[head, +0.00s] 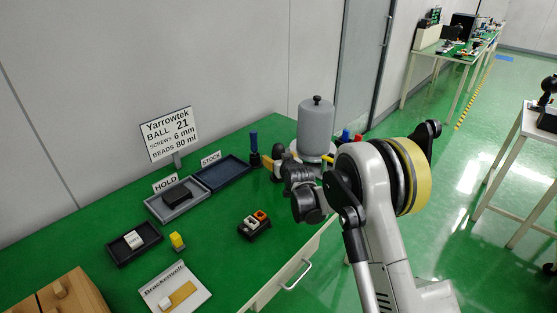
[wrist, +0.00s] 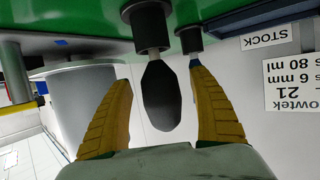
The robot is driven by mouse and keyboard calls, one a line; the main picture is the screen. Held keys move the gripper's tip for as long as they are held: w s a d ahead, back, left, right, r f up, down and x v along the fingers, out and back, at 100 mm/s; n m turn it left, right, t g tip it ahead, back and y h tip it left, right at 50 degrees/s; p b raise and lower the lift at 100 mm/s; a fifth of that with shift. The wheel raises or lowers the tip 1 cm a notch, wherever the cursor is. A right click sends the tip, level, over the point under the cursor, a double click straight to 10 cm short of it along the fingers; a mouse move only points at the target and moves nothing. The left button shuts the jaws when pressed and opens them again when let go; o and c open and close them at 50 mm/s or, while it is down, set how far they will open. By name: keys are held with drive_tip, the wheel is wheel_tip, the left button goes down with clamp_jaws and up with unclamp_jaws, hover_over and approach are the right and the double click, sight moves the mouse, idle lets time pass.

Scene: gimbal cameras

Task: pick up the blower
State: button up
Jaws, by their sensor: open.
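The blower, which I take to be the dark rounded bulb (wrist: 161,95), stands in a black round holder (wrist: 148,27) in the wrist view, which looks upside down. In the head view its dark top (head: 278,152) shows by my gripper (head: 279,161), partly hidden by the fingers and wrist. My gripper's yellow fingers (wrist: 160,78) are open, one on each side of the bulb. Gaps show between the bulb and both fingers, so nothing is gripped.
A blue-handled tool (head: 253,142) in its own holder stands close by, behind one finger. A grey canister (head: 316,128) with a black knob is on the other side.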

sight(280, 148)
drive_tip(key=c, duration=1.4)
drive_tip(key=shift+c, duration=0.2)
drive_tip(key=shift+r, duration=0.15)
wheel_tip(280, 148, up, 4)
drive_tip(key=p, duration=0.2)
drive_tip(key=shift+r+p, duration=0.2)
drive_tip(key=shift+p, duration=0.1)
drive_tip(key=s+d+r+p, duration=0.2)
drive_tip(key=d+r, duration=0.4)
drive_tip(key=d, duration=0.5)
drive_tip(key=shift+s+d+r+p, duration=0.2)
drive_tip(key=shift+p, duration=0.6)
drive_tip(key=shift+o, duration=1.3)
drive_tip(key=shift+c, duration=1.3)
